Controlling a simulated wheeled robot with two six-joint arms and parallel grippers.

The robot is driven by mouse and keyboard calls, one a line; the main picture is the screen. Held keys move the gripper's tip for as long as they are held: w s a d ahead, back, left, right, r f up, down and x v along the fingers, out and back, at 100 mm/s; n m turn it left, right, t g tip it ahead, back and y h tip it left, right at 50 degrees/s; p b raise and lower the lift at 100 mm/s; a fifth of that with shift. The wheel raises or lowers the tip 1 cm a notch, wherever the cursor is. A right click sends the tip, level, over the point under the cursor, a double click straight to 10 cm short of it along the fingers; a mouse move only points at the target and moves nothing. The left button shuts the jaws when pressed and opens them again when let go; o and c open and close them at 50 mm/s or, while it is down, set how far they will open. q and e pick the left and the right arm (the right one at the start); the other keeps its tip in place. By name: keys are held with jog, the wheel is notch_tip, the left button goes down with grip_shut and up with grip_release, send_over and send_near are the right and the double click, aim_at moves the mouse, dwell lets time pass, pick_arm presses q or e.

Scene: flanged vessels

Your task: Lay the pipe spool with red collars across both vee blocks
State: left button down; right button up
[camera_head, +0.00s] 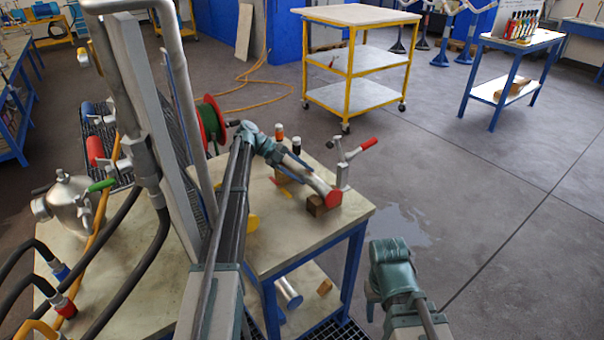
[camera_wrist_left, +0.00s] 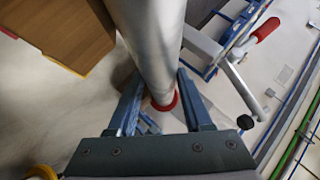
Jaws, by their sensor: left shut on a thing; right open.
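The silver pipe spool (camera_head: 318,184) slopes over the table, with a red collar (camera_head: 333,198) at its near right end. My left gripper (camera_head: 300,168) is shut on it. In the left wrist view the pipe (camera_wrist_left: 155,35) runs between the fingers (camera_wrist_left: 160,105), and a red collar (camera_wrist_left: 165,101) shows at one end. A brown vee block (camera_head: 316,206) stands under or beside the collared end; I cannot tell whether they touch. A brown block (camera_wrist_left: 62,32) shows in the wrist view. The second vee block is not clear behind my arm. My right gripper (camera_head: 385,285) is open and empty, off the table.
A clamp with a red handle (camera_head: 361,149) stands right of the pipe. Two small bottles (camera_head: 297,145) stand behind it. A yellow round thing (camera_head: 252,222) lies near my left arm. The tabletop (camera_head: 285,245) is clear in front. A yellow cart (camera_head: 350,85) stands behind.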

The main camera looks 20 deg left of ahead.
pick_arm(q)
jog(key=shift+f+b, duration=0.4)
jog(key=shift+b, duration=0.05)
jog(key=shift+c, duration=1.2)
grip_release()
